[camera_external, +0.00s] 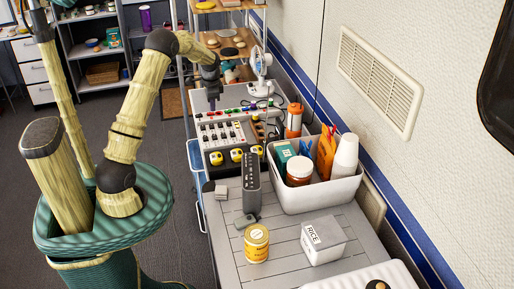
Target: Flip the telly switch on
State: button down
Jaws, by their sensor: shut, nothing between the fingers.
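A pale panel with rows of switches and small coloured parts (222,131) sits at the far part of the grey counter. Labels are too small to read, so I cannot tell which switch is the telly switch or how it is set. My gripper (211,104) points down at the panel's far left part, with its fingers together and nothing held. I cannot tell whether the fingertips touch the panel. The far left part of the panel is partly hidden by my gripper.
Yellow-and-black round items (236,155) line the panel's near side. A dark grey upright box (251,178), a white bin (318,194), a yellow can (256,244) and a rice box (323,241) stand nearer. A white fan (260,62) stands behind. The wall bounds the right.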

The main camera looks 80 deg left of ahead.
aim_at(214, 135)
jog(key=shift+a+r+b, duration=0.1)
jog(key=shift+a+b, duration=0.15)
jog(key=shift+b, duration=0.3)
jog(key=f+p, duration=0.1)
jog(key=f, duration=0.3)
jog(key=a+f, duration=0.1)
jog(key=f, duration=0.4)
jog(key=f+p, duration=0.1)
jog(key=f, duration=0.3)
jog(key=shift+a+f+p, duration=0.3)
jog(key=shift+a+f, duration=0.05)
jog(key=shift+f, duration=0.15)
jog(key=shift+a+f+b, duration=0.1)
jog(key=shift+f+b, duration=0.2)
jog(key=shift+r, duration=0.1)
